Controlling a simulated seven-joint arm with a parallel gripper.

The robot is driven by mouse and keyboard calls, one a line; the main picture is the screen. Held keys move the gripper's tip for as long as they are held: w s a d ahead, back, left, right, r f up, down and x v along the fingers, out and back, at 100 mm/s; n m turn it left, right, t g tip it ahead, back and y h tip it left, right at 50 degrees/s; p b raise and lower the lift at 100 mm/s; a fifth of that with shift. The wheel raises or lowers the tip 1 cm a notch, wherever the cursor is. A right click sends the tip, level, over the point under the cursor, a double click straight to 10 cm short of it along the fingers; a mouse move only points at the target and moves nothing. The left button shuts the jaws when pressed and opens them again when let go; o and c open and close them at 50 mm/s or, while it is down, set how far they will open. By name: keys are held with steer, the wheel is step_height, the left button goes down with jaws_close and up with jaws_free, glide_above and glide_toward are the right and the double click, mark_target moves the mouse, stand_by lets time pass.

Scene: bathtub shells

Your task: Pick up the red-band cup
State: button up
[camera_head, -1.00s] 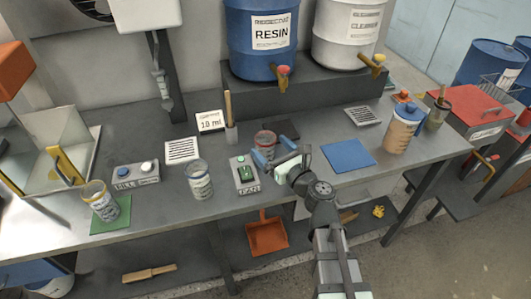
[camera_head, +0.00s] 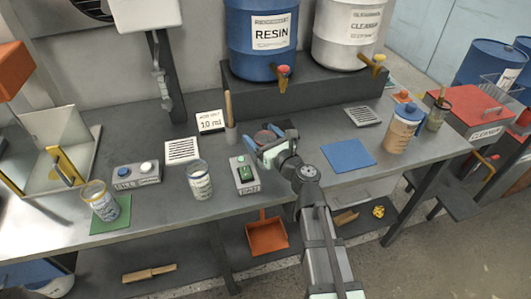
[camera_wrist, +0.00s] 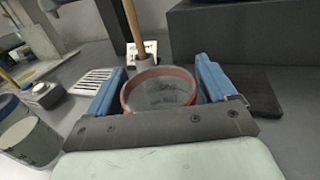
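The red-band cup (camera_head: 264,137) stands on the grey bench, partly hidden by my gripper (camera_head: 269,146) in the head view. In the wrist view the cup (camera_wrist: 160,90) shows a reddish rim and a grey inside with faint lettering. My gripper's two blue fingers (camera_wrist: 160,82) lie on either side of it, very close to its wall. I cannot tell whether they press on it. The cup looks upright, and its lower front is hidden behind my gripper's palm.
A stirring stick in a holder (camera_head: 230,130) stands just behind and left of the cup. A green-button box (camera_head: 244,174) and another cup (camera_head: 199,180) are to the left. A blue mat (camera_head: 348,155) lies to the right. The raised drum stand (camera_head: 300,103) is behind.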

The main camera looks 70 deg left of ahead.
steer(key=c, duration=1.2)
